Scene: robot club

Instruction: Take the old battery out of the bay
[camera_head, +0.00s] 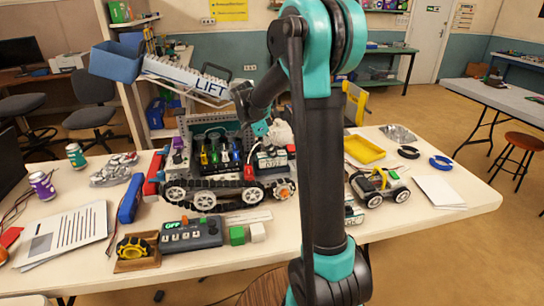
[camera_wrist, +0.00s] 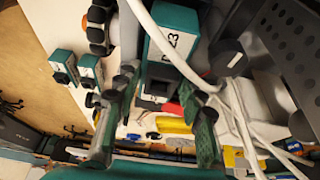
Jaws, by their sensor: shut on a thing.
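The rover (camera_head: 222,168) stands on the table with a teal battery (camera_head: 270,160) at its right end. The battery has a white label ending in 23, and it fills the upper middle of the wrist view (camera_wrist: 172,45). My gripper (camera_head: 264,132) reaches down over that end of the rover. In the wrist view its two dark green fingers (camera_wrist: 158,100) close on the near end of the battery. The bay is mostly hidden, and I cannot tell how far the battery sits in it.
White cables (camera_wrist: 228,90) run close beside the battery. Two more teal batteries (camera_wrist: 64,66) (camera_wrist: 90,70) stand on the table, partly behind my arm in the head view. A yellow tray (camera_head: 364,150), a small rover (camera_head: 380,185) and paper (camera_head: 438,190) lie to the right.

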